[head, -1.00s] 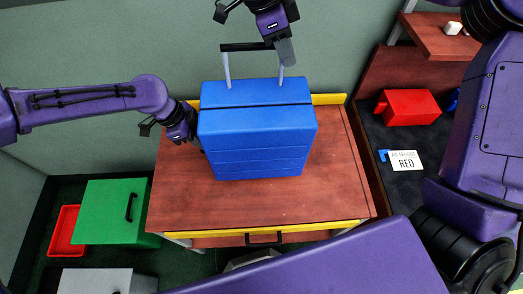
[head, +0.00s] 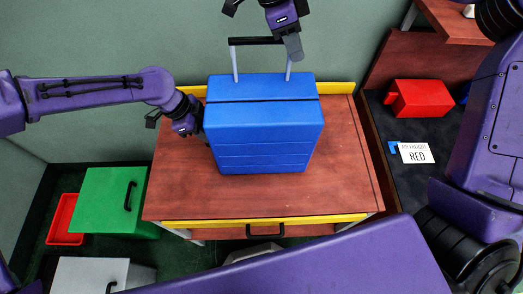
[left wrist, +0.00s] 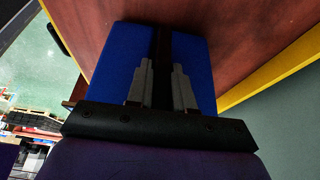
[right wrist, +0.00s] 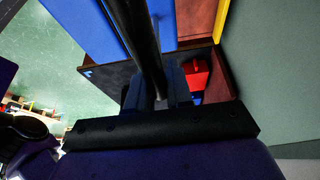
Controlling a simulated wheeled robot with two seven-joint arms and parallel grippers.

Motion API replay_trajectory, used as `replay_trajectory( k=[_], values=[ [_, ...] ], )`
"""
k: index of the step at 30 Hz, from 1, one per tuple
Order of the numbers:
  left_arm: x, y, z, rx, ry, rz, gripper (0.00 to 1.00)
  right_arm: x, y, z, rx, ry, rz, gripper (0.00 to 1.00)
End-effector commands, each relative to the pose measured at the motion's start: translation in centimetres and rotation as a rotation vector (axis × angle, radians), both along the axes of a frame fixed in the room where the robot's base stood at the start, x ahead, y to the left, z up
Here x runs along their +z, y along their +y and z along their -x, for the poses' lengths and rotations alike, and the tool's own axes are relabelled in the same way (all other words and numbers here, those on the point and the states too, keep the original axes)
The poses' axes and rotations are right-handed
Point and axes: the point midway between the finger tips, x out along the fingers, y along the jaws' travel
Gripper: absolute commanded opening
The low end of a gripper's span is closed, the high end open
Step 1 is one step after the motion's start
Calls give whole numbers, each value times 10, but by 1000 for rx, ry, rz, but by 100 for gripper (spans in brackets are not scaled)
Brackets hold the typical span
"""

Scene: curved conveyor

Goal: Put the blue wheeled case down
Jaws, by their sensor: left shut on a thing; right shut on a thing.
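The blue wheeled case (head: 264,135) stands upright on, or just over, the brown wooden table top (head: 340,180); I cannot tell if its underside touches. Its telescopic handle is pulled up, with a dark grip bar (head: 252,41) on two pale rods. My right gripper (head: 293,46) is shut on the right part of that bar; the right wrist view shows the dark bar between its fingers (right wrist: 160,95). My left gripper (head: 197,122) is at the case's left side. In the left wrist view its fingers (left wrist: 162,85) are against the blue side, at a dark band.
A green box (head: 108,195), a red tray (head: 64,220) and a grey box (head: 92,272) stand low at left. At right are a red case (head: 420,98) and a card reading RED (head: 416,153). The table's front and right are bare.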

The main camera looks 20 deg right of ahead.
Motion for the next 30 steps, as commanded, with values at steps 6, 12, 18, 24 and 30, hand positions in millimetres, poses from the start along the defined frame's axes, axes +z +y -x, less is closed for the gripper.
replay_trajectory(
  k=[6,12,18,24,30],
  values=[
    [-2,0,0,0,-1,1,47,-3,0,0,1,0,0,46],
    [-1,0,0,0,-1,1,47,-2,0,0,0,0,0,46],
    [28,12,-4,2,-5,1,47,-2,0,0,0,0,0,46],
    [76,31,-8,1,-6,1,47,-2,0,0,0,0,0,46],
    [105,43,-10,2,-3,2,47,-3,0,0,0,0,0,46]
  ],
)
